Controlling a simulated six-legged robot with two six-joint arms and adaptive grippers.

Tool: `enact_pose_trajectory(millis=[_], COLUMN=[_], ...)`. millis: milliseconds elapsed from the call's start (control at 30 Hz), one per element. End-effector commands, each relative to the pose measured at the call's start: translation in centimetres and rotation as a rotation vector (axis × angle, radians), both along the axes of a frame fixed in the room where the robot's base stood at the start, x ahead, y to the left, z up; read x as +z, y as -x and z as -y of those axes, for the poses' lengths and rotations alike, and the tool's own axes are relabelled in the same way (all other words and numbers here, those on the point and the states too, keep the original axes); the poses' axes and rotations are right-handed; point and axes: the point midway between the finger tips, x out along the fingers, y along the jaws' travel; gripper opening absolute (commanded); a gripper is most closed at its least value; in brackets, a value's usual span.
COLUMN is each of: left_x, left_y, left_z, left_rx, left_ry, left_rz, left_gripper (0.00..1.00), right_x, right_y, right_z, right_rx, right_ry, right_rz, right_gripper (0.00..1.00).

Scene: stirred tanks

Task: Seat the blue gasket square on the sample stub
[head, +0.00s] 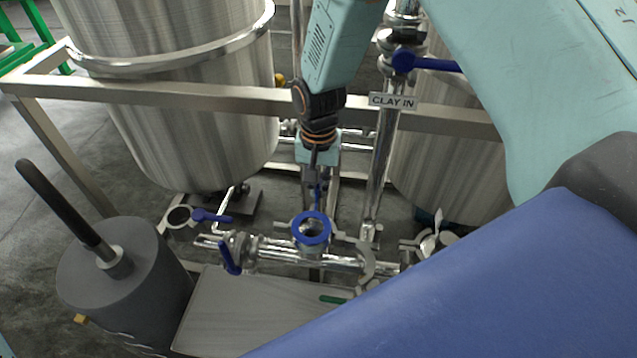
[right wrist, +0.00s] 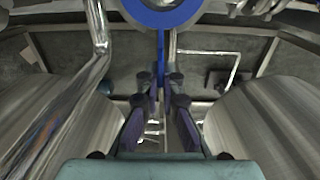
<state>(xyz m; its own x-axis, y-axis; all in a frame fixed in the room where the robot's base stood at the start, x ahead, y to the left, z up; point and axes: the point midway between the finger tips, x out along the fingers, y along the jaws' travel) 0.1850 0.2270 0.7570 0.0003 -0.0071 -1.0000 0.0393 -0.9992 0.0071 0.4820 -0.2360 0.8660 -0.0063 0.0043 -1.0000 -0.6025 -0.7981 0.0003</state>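The blue gasket (head: 311,229) is a flat ring with a thin blue tab rising from its far side. In the head view it lies over the sample stub on the steel pipe run, and bright metal shows through its hole. I cannot tell whether it touches the stub all round. In the right wrist view the gasket (right wrist: 160,14) is at the top, with its tab running down between my fingertips. My right gripper (head: 317,183) points down just behind the ring. Its fingers (right wrist: 159,88) stand either side of the tab with gaps visible. My left gripper is not seen.
Blue valve handles (head: 230,256) and an open clamp (head: 368,262) lie beside the stub. A grey tray (head: 255,310) is in front, with a small green item (head: 333,299). A grey cylinder with a black handle (head: 115,275) stands left. Steel tanks (head: 180,120) and a frame rail (head: 210,97) stand behind.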

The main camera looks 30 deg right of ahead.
Motion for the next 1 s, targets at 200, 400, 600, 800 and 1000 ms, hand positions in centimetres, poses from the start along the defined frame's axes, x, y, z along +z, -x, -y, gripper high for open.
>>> enact_pose_trajectory(millis=[200, 400, 600, 800, 1000], left_x=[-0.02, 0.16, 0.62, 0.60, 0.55], left_y=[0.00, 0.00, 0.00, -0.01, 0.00], left_z=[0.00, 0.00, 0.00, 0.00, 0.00], left_rx=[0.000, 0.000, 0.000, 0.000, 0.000], left_ry=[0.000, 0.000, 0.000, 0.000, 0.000], left_rz=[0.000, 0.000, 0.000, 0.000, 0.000], left_gripper=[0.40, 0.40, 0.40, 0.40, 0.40], right_x=[-0.03, 0.02, 0.06, -0.03, -0.11], right_y=[0.01, 0.03, 0.07, 0.07, 0.07], right_z=[-0.01, -0.01, -0.02, -0.03, -0.03], right_rx=[0.000, 0.000, 0.000, 0.000, 0.000], right_ry=[0.000, 0.001, 0.000, 0.001, 0.000], right_rz=[0.000, -0.001, -0.001, -0.001, 0.000], right_gripper=[0.00, 0.00, 0.00, 0.00, 0.00])
